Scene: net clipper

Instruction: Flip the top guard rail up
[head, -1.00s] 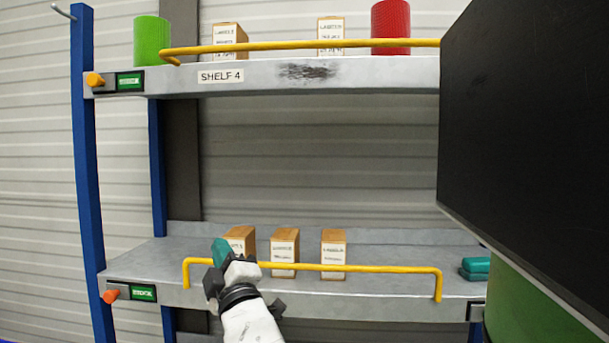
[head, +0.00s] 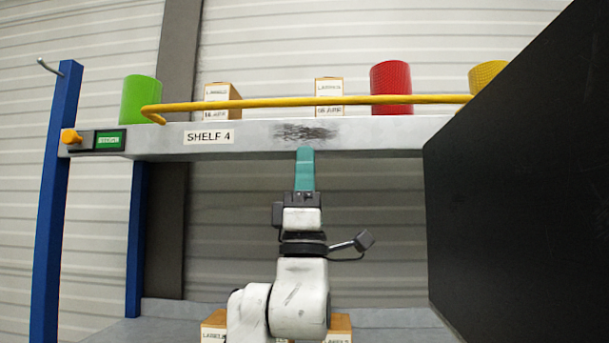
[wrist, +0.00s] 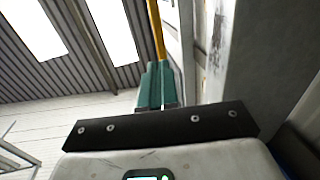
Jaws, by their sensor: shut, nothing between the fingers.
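The top guard rail (head: 300,102) is a yellow bar running along the front of the upper shelf, low in front of the items there. Its left end bends down near the shelf edge; its right end goes behind a dark panel. My gripper (head: 305,152) points up with its teal fingers shut and empty. In the head view its tips overlap the shelf's front face, below the rail. In the wrist view the fingers (wrist: 156,68) point toward the yellow rail (wrist: 156,30); I cannot tell whether they touch it.
The upper shelf (head: 240,148) holds a green cylinder (head: 140,98), a red cylinder (head: 391,88), a yellow cylinder (head: 487,74) and labelled boxes (head: 222,92). A blue post (head: 55,200) stands at left. A large dark panel (head: 520,190) blocks the right side. Boxes sit on the lower shelf.

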